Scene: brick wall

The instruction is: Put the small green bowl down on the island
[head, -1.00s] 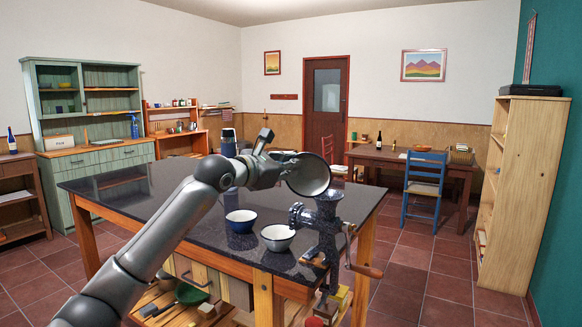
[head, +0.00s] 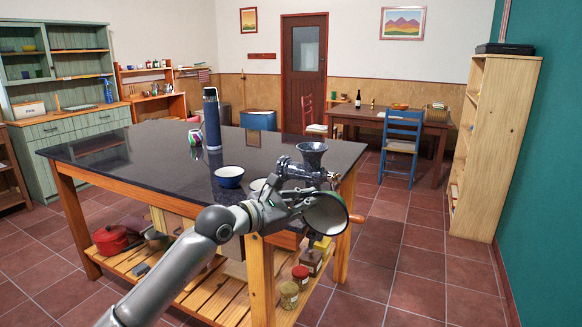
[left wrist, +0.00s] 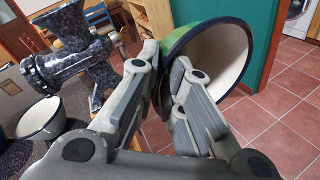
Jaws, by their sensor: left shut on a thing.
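My left gripper (head: 303,203) is shut on the small green bowl (head: 326,214). In the left wrist view the bowl (left wrist: 205,48) has a green outside, a cream inside and a dark rim, and its wall is between the fingers. The bowl is tilted on its side, with its mouth turned away from the fingers. In the head view it appears in front of the near right corner of the island (head: 130,165), apart from the top as far as I can see. The island has a dark, glossy top on wooden legs. My right gripper is not in view.
A dark speckled meat grinder (head: 310,162) is clamped at the island's right edge, close behind the gripper. A blue bowl (head: 229,177) and a partly hidden white bowl (head: 258,184) stand beside it. A tall blue flask (head: 212,120) stands farther back. The left part of the top is clear.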

